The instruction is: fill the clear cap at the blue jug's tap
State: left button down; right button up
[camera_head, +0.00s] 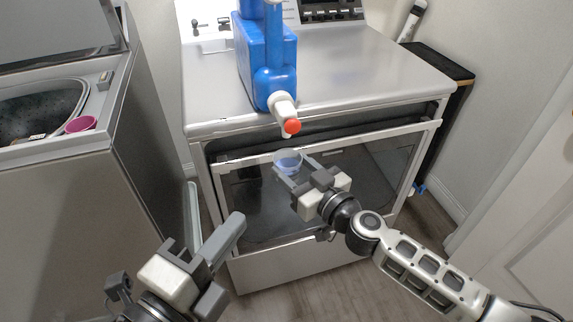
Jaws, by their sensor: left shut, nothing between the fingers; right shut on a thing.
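My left gripper (222,240) is shut and empty, low at the lower left, apart from the jug and cap.
The stove top (360,75) is clear right of the jug. A dark narrow stand (440,62) is beside it, and a white door (530,210) is at the right.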

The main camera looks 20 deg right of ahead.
jog(key=s+f+b, duration=0.2)
jog(key=s, duration=0.9)
jog(key=shift+d+f+b, duration=0.2)
jog(key=shift+f+b, duration=0.15)
dwell(0.6)
dwell(0.4)
